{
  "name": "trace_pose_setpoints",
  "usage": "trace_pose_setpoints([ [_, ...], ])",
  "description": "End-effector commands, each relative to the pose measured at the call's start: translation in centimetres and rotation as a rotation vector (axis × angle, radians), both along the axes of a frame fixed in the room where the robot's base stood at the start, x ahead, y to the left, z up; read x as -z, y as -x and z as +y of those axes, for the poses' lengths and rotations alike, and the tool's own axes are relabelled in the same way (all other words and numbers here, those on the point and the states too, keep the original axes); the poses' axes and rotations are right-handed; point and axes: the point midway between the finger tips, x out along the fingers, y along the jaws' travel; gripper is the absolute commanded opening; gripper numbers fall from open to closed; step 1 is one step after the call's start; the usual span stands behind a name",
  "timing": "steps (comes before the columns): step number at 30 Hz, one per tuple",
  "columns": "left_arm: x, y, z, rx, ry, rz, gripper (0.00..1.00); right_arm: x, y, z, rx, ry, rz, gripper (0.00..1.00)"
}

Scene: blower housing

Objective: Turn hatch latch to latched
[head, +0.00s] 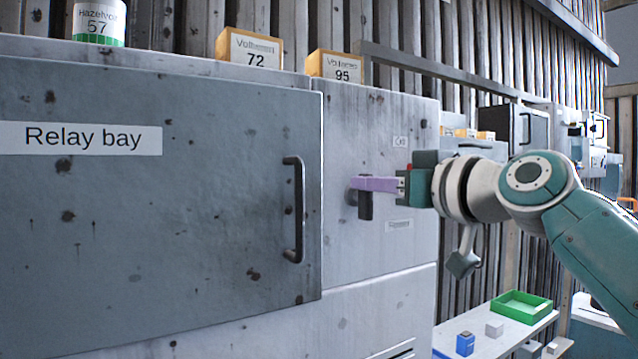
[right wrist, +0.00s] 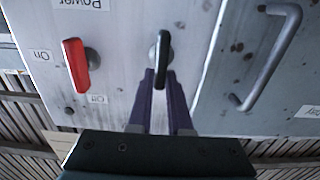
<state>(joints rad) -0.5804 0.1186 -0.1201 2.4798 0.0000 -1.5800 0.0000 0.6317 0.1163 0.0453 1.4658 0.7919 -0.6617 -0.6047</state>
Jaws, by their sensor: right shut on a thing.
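The hatch latch (head: 365,206) is a black lever handle on a light grey panel, just right of the grey Relay bay door (head: 180,220). Its lever stands vertical in the head view. My right gripper (head: 360,184), with purple fingers, comes in from the right and is shut on it. In the right wrist view, which is upside down, the black latch (right wrist: 162,62) has its near end between the fingertips (right wrist: 157,75) of my gripper. The fingers hide part of the latch in the head view. My left gripper is out of view.
A red switch handle (right wrist: 76,66) with On and Off labels sits close beside the latch. The door's dark pull handle (head: 296,210) stands out to the left. Yellow boxes (head: 248,48) stand on top. A low bench with a green tray (head: 521,307) is at lower right.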

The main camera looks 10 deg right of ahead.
Motion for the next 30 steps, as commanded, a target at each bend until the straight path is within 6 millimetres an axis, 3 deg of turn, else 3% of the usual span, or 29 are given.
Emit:
trace_pose_setpoints([
  [11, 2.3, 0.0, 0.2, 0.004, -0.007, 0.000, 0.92, 0.4, 0.1, 0.2, 0.001, 0.151, -0.056, 0.00],
  [21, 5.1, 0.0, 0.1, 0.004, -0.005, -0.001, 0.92, 0.6, 0.3, 0.8, 0.002, 0.443, -0.161, 0.00],
  [30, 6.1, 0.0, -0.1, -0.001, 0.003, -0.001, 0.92, 0.7, 0.5, 1.2, 0.001, 0.711, -0.257, 0.00],
])
